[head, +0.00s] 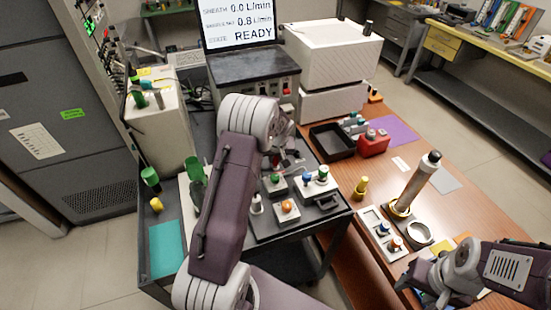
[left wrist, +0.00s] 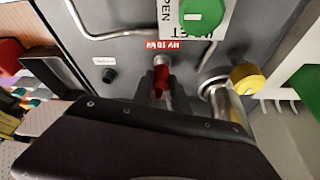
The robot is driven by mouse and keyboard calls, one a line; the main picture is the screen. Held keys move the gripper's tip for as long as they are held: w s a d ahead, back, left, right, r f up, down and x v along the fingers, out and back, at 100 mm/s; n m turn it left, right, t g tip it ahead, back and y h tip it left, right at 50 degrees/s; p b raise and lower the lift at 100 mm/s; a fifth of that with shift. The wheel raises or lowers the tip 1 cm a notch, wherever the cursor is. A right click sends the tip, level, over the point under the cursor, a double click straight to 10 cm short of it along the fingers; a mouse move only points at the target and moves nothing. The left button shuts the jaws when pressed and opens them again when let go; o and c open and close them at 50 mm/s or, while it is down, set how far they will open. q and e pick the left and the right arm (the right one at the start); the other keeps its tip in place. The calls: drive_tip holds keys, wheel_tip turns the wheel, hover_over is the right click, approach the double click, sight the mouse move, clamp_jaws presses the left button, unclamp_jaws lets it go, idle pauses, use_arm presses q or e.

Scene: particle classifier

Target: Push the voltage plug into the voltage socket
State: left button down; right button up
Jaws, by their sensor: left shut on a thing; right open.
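My left gripper (left wrist: 160,88) is shut on a red plug (left wrist: 162,77), which sits between its dark fingers in the left wrist view. The plug points at a grey panel (left wrist: 130,48), just below a red label (left wrist: 163,44) with white lettering. The socket is mostly hidden behind the plug and fingers, so I cannot tell whether the plug touches or enters it. In the head view my left gripper (head: 286,158) is partly hidden by my arm, low in front of the grey instrument. My right gripper (head: 432,284) is open at the lower right, above the wooden bench.
A green knob (left wrist: 203,12) and a yellow knob (left wrist: 244,78) are near the plug, with metal tubes beside them. In the head view a black tray (head: 332,141) and a red box (head: 373,143) stand on the wooden bench.

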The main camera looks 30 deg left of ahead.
use_arm(q)
drive_tip(key=c, duration=1.2)
unclamp_jaws()
drive_tip(key=shift+f, duration=0.1)
drive_tip(key=v, duration=0.9)
